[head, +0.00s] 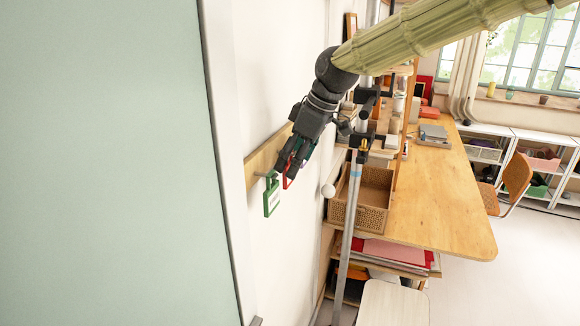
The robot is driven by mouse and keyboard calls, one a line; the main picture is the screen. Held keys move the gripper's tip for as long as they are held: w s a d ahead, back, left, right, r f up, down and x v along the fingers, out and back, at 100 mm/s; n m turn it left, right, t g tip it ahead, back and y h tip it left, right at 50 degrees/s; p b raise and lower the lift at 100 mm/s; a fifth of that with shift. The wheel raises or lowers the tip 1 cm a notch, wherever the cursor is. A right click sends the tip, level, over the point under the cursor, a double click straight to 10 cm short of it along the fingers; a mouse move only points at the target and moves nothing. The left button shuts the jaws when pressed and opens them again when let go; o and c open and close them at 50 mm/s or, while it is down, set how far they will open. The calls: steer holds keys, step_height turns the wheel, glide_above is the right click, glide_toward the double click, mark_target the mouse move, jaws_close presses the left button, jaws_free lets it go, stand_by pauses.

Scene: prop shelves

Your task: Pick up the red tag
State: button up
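The red tag (286,182) hangs at the wooden rail on the white wall, mostly hidden behind my gripper. Only a small strip of red shows below and between the dark fingers. My gripper (287,168) is at the rail, pointing down and left, with its fingertips overlapping the red tag in the picture. I cannot tell whether the fingers touch the tag or are closed on it. A green tag (271,198) with a pale middle hangs just left of the fingertips.
The wooden rail (259,160) runs along the wall behind my gripper. A grey-green panel (100,160) fills the left. Right of the gripper stand a metal pole (349,220), a woven basket (365,208) and a wooden table (445,205). Open floor lies at lower right.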

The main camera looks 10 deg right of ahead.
mark_target(290, 184)
steer(key=p+x, duration=0.1)
steer(key=x, duration=0.2)
steer(key=shift+w+f, duration=0.2)
steer(key=shift+f, duration=0.1)
steer(key=shift+s+r, duration=0.15)
steer(key=shift+s, duration=0.15)
steer(key=shift+w, duration=0.15)
steer(key=c, duration=0.8)
